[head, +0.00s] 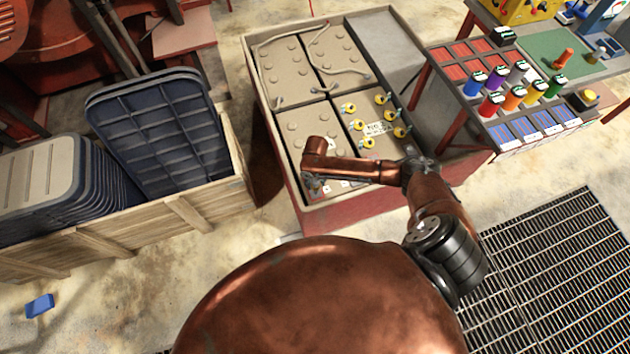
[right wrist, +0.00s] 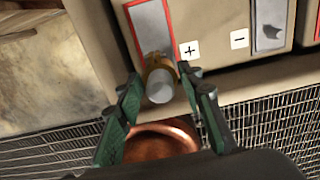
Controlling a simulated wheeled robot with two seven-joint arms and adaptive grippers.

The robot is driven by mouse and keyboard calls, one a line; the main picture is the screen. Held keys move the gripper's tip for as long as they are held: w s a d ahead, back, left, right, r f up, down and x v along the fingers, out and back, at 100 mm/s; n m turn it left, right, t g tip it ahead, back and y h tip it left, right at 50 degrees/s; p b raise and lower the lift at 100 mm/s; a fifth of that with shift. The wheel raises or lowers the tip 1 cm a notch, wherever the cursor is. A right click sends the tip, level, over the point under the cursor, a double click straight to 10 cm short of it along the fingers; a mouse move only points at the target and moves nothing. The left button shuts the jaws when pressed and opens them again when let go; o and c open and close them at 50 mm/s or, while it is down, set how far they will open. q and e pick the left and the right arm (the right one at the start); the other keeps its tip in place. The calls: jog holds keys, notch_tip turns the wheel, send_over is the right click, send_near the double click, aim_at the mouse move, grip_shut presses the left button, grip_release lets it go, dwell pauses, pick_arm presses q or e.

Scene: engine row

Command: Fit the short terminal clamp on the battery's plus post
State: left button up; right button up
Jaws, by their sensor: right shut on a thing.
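The battery (head: 310,122) is a beige block in the near left part of a long box, partly hidden by my right arm. Its plus label (right wrist: 190,49) and minus label (right wrist: 239,38) show in the right wrist view. My right gripper (head: 313,186) is low over the battery's near edge. In the right wrist view its green fingers (right wrist: 160,84) are shut on a short brass-coloured piece with a round grey end (right wrist: 160,90), probably the short terminal clamp. This piece is close to the plus label; I cannot tell whether it is around the post. My left gripper is not in view.
The box (head: 392,42) holds several batteries; yellow fittings (head: 381,98) stand on the one at right. A wooden crate (head: 190,205) with dark bins is at left. A workbench (head: 475,140) with coloured cans is at right. A floor grate (head: 560,270) lies at lower right.

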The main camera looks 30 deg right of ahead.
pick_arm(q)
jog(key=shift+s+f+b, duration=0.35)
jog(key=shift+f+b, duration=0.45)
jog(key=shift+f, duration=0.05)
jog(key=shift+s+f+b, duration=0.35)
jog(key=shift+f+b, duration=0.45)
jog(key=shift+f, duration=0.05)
pick_arm(e)
jog(key=shift+f, duration=2.7)
jog(key=o, duration=1.4)
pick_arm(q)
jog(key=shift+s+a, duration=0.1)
pick_arm(e)
jog(key=shift+r, duration=0.1)
notch_tip(320, 180, up, 12)
jog(key=shift+f, duration=0.1)
